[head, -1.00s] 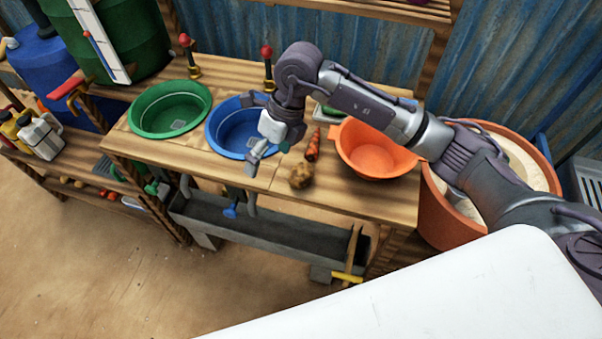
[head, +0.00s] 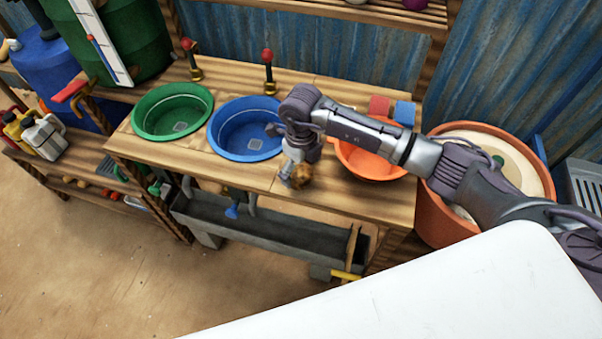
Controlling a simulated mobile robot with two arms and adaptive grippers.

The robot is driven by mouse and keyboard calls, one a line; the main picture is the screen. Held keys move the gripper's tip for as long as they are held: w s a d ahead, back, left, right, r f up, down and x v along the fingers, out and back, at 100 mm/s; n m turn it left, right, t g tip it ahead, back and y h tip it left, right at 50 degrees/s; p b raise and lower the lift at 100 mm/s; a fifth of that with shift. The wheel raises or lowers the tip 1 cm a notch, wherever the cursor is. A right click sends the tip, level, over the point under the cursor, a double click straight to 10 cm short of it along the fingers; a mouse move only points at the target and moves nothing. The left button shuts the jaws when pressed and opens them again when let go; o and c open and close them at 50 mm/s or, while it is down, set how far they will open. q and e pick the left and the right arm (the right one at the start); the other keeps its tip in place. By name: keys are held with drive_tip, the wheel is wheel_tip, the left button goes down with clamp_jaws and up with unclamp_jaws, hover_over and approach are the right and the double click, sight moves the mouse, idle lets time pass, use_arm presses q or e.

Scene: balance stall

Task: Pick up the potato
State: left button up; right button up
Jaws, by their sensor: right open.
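The brown, lumpy potato (head: 301,176) is on the wooden counter (head: 350,196) near its front edge, in front of the orange basin. My right gripper (head: 291,176) points down at the potato, with a fingertip showing at its left side. The gripper is open; its other finger is hidden, and I cannot tell whether it touches the potato. My left gripper is not in view.
A blue basin (head: 217,144) and a green basin (head: 137,124) are set in the counter to the left. The orange basin (head: 371,170) is behind my right arm. A grey trough (head: 270,232) runs below the counter. Red-topped taps stand at the back.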

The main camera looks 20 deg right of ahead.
sight(301, 172)
drive_tip(key=shift+f, duration=1.5)
drive_tip(key=shift+w, duration=0.1)
drive_tip(key=c, duration=1.1)
drive_tip(key=shift+r, duration=0.1)
drive_tip(key=shift+r, duration=0.55)
wheel_tip(301, 172, up, 3)
drive_tip(key=shift+f+b, duration=0.1)
drive_tip(key=shift+b, duration=0.5)
drive_tip(key=s+d+r, duration=0.1)
drive_tip(key=s+r, duration=0.1)
drive_tip(key=s, duration=0.1)
drive_tip(key=s+d+r+b, duration=0.1)
drive_tip(key=s+d+r, duration=0.1)
drive_tip(key=s, duration=0.2)
drive_tip(key=s+d+r+b, duration=0.1)
drive_tip(key=s+r, duration=0.2)
drive_tip(key=shift+s+d, duration=0.4)
